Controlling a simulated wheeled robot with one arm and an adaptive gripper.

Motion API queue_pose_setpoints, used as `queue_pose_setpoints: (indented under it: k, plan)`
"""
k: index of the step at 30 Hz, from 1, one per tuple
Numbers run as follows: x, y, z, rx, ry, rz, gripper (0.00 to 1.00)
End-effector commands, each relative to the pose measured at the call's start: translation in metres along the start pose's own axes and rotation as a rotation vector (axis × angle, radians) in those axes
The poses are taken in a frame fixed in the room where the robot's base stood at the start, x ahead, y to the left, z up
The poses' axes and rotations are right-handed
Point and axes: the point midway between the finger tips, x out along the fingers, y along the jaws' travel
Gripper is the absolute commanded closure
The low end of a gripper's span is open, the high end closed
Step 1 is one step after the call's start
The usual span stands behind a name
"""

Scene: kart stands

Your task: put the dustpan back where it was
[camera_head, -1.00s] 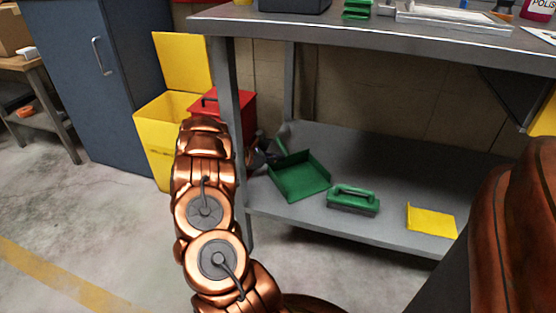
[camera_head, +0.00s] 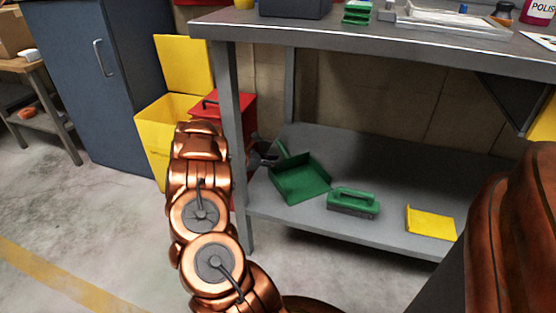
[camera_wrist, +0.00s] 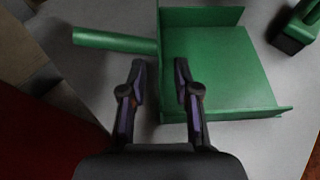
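The green dustpan (camera_head: 302,182) lies on the lower shelf of the metal bench, near its left end. In the wrist view the dustpan's pan (camera_wrist: 215,70) is at the upper right, and its handle (camera_wrist: 112,40) points left. My gripper (camera_wrist: 160,68) is open and empty, with its two fingers apart on either side of the pan's near-left wall, just below where the handle joins. I cannot tell how far the fingertips are above the dustpan. In the head view my gripper (camera_head: 262,155) is mostly hidden behind my arm and the bench leg.
The bench leg (camera_head: 231,110) stands beside my arm. A yellow bin (camera_head: 152,135) and a red box (camera_head: 236,108) stand at left.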

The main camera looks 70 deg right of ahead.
Motion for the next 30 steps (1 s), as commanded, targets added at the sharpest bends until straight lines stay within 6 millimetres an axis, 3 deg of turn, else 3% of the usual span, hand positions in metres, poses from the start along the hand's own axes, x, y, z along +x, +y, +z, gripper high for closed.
queue_pose_setpoints:
  k: [18,30]
  plan:
    - [-0.085,0.001,0.002,-0.001,0.000,0.003,0.69]
    - [-0.100,0.000,0.000,0.001,0.001,0.002,0.69]
